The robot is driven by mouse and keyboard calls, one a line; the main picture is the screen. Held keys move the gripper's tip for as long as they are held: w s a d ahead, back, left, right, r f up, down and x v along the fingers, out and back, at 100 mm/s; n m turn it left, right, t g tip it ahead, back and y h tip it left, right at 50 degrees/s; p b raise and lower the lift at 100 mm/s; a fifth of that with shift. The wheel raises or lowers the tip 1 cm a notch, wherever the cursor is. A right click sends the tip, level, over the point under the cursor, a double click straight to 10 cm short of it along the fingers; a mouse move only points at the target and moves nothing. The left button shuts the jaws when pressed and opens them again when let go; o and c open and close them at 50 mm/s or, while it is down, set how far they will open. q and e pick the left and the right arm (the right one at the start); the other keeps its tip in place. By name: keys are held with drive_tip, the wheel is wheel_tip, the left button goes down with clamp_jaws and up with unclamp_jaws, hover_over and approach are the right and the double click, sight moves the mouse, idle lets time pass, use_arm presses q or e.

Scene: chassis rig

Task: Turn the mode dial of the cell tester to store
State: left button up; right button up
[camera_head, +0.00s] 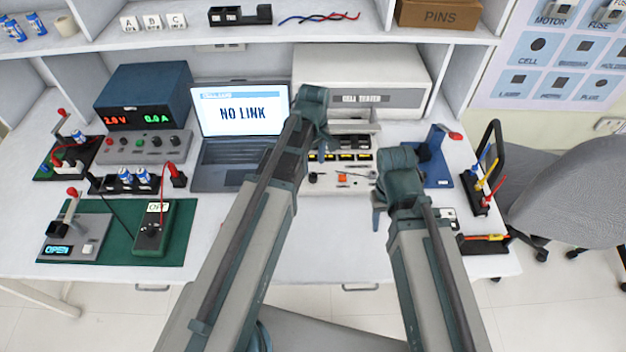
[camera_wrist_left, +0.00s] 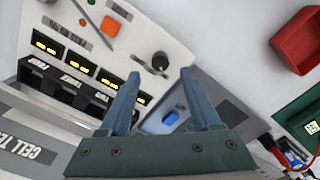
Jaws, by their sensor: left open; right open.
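The cell tester (camera_head: 318,93) is a large pale box at the back, with a sloped front panel of cell slots, lit yellow displays and controls. Its black round dial (camera_wrist_left: 160,61) shows on the white panel in the left wrist view, and also in the head view (camera_head: 313,177). I cannot read the dial's setting. My left gripper (camera_wrist_left: 161,76) is open and empty, its fingertips apart on either side of the dial in the picture; contact cannot be told. In the head view the left gripper (camera_head: 324,136) is over the tester. My right gripper (camera_head: 378,207) is open and empty, right of the panel.
A laptop (camera_head: 240,115) reading NO LINK stands left of the tester. A blue stand (camera_head: 436,165) and a black rack (camera_head: 484,200) are at the right.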

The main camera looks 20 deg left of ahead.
sight(313, 175)
use_arm(q)
wheel_tip(313, 175, down, 5)
drive_tip(key=b, duration=0.4)
use_arm(e)
wheel_tip(313, 175, down, 5)
drive_tip(key=shift+f, duration=0.1)
use_arm(q)
clamp_jaws()
